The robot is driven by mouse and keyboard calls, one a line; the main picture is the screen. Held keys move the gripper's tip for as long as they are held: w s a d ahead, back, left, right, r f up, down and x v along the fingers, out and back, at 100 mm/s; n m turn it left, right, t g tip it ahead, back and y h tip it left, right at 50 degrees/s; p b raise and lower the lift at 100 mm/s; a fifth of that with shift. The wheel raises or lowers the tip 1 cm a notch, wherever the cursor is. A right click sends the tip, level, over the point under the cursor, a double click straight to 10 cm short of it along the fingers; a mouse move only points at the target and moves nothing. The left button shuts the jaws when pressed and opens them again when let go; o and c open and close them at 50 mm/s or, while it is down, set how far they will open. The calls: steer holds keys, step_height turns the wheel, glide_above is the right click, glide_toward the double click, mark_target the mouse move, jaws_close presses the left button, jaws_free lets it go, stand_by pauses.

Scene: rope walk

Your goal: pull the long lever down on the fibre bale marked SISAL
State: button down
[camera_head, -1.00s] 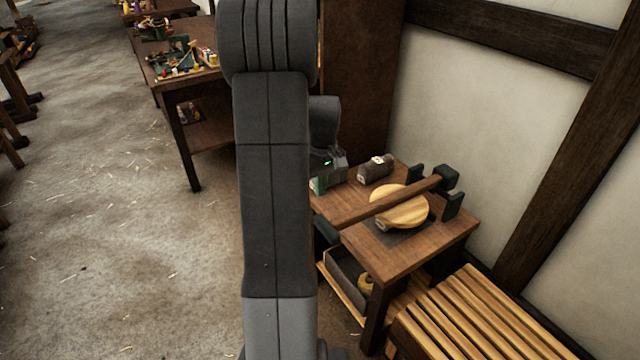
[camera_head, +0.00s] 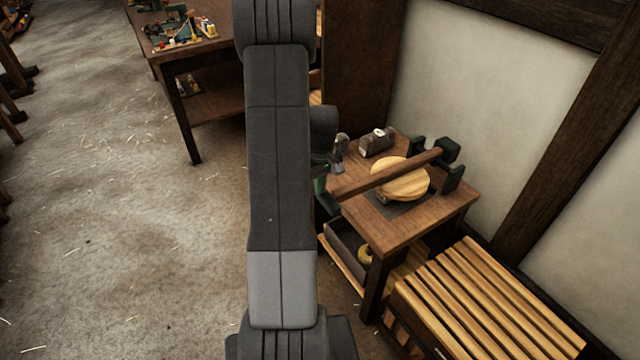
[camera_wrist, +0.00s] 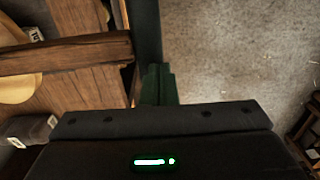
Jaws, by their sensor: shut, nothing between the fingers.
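The long wooden lever (camera_head: 390,172) runs from a dark pivot (camera_head: 447,150) over a round pale wooden disc (camera_head: 402,186) on a small table. In the wrist view the lever (camera_wrist: 65,52) enters from the left, beside a dark green bar (camera_wrist: 145,35) that seems to be its cross handle. My gripper (camera_head: 321,188) is shut and empty at the lever's near end. Its green fingers (camera_wrist: 158,85) overlap the bar; I cannot tell whether they touch. No label reads clearly as SISAL.
The small table (camera_head: 400,233) has a lower shelf with a dark box (camera_head: 345,240). A slatted wooden bench (camera_head: 480,295) stands close at its right, by the wall. A workbench (camera_head: 205,50) with tools is farther back. The floor at left is open.

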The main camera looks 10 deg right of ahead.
step_height(320, 180, down, 2)
steer(key=shift+s+a+f+b, duration=0.15)
steer(key=shift+f+b, duration=0.1)
steer(key=shift+b, duration=0.7)
steer(key=shift+f, duration=0.35)
steer(key=shift+s+a+f, duration=0.15)
steer(key=shift+s+a, duration=0.05)
steer(key=shift+s, duration=0.15)
steer(key=shift+b, duration=0.3)
step_height(320, 180, up, 15)
steer(key=p, duration=0.3)
steer(key=shift+w+d+r, duration=0.2)
steer(key=shift+w, duration=0.15)
step_height(320, 180, down, 11)
